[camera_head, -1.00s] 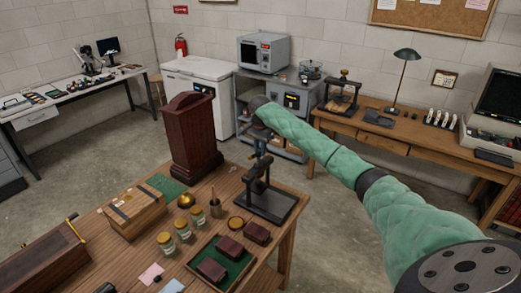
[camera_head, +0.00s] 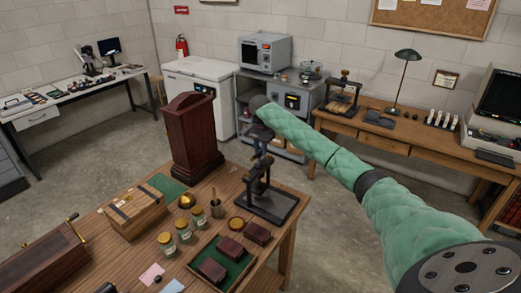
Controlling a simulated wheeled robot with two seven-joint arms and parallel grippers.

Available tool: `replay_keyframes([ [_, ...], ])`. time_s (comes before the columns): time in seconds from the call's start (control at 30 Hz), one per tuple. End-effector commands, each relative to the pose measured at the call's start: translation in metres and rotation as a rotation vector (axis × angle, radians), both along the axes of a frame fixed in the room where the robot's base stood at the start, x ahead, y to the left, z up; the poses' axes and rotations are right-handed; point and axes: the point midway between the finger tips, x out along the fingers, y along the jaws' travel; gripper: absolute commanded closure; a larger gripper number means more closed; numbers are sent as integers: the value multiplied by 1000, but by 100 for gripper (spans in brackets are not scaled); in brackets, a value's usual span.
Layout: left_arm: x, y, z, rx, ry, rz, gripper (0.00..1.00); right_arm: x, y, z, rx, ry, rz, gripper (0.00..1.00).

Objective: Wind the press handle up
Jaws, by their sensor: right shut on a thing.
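A small black press (camera_head: 270,205) with an upright frame and a flat base stands at the right end of the near wooden table. My right arm, in a green quilted sleeve, reaches in from the lower right, and its wrist bends down over the press. My right gripper (camera_head: 260,153) is shut at the top of the press, where the handle is. The gripper covers most of the handle, so its exact angle cannot be told. My left gripper is not in view.
On the near table (camera_head: 286,236) stand a dark red wooden case (camera_head: 192,135), a wooden box (camera_head: 133,212), several jars and a green tray (camera_head: 238,268) with dark red blocks. Another press (camera_head: 342,97) stands on the back bench. Floor right of the table is clear.

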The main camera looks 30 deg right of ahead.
Motion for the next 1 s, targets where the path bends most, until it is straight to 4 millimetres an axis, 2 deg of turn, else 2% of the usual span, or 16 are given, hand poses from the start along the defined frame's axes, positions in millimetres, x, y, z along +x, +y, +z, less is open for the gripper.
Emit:
replay_keyframes([
  [0.77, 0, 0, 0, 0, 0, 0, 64, 1, 1, 1, 1, -2, 1, 100],
  [0.8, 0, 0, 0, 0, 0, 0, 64, 1, 1, 1, 1, -2, 1, 71],
  [0.87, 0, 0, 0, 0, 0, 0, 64, 0, 1, 1, 1, -2, 1, 59],
  [1.0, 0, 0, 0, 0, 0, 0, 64, 0, 1, 0, 0, -1, 0, 57],
])
